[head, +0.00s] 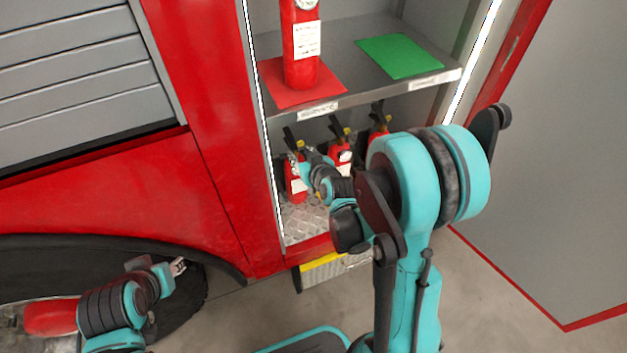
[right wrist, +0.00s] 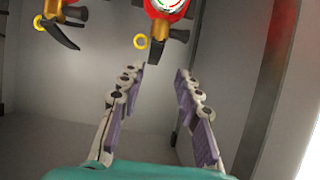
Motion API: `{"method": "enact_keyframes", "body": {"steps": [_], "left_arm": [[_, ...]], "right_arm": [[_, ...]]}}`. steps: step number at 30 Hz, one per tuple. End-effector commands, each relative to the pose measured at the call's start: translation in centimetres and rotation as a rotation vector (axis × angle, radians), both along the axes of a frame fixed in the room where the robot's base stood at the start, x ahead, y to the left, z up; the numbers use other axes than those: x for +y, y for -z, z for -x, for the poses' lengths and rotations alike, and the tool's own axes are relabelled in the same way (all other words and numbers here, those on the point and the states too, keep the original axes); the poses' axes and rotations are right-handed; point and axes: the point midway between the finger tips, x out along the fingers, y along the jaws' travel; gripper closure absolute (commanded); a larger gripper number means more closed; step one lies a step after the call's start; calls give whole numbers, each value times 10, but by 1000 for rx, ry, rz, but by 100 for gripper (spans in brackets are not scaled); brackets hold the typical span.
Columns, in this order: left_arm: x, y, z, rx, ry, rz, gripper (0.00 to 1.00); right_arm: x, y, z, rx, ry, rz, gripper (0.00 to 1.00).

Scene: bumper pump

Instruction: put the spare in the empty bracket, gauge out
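A large red extinguisher (head: 300,52) with a white label and a gauge at its top stands upright on a red mat (head: 325,88) on the upper shelf. Below the shelf are three small red extinguishers: left (head: 293,187), middle (head: 341,158) and right (head: 378,128). No bracket can be made out. My right gripper (head: 301,166) is in the lower compartment near the left one, partly hidden. In the right wrist view its fingers (right wrist: 160,76) are apart and empty, below an extinguisher gauge (right wrist: 167,5). My left gripper (head: 179,266) is by the wheel; its fingers are too small to read.
A green mat (head: 399,56) lies bare on the shelf (head: 350,92). The lower compartment has a patterned metal floor (head: 301,223). A yellow-edged step (head: 325,266) is below it. An open door panel (head: 545,190) stands at the right.

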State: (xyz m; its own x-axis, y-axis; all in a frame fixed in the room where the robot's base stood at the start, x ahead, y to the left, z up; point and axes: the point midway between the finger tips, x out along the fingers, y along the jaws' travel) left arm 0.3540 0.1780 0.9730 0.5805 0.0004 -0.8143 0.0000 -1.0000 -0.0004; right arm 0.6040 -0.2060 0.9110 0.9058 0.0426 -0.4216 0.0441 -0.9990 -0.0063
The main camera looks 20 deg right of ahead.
Motion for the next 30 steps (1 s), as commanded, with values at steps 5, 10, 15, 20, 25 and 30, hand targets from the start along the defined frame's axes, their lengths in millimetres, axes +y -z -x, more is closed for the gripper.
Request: {"method": "enact_keyframes", "body": {"steps": [5,10,15,20,25,30], "left_arm": [[0,0,0,0,0,0,66],[0,0,0,0,0,0,66],[0,0,0,0,0,0,66],[0,0,0,0,0,0,66],[0,0,0,0,0,0,66],[0,0,0,0,0,0,66]], "right_arm": [[16,-32,40,115,-21,-6,66],[27,-54,96,243,-22,-7,66],[31,-64,162,367,-6,0,66],[30,-64,215,459,19,9,66],[28,-62,245,508,37,16,66],[27,-62,250,518,42,18,66]]}}
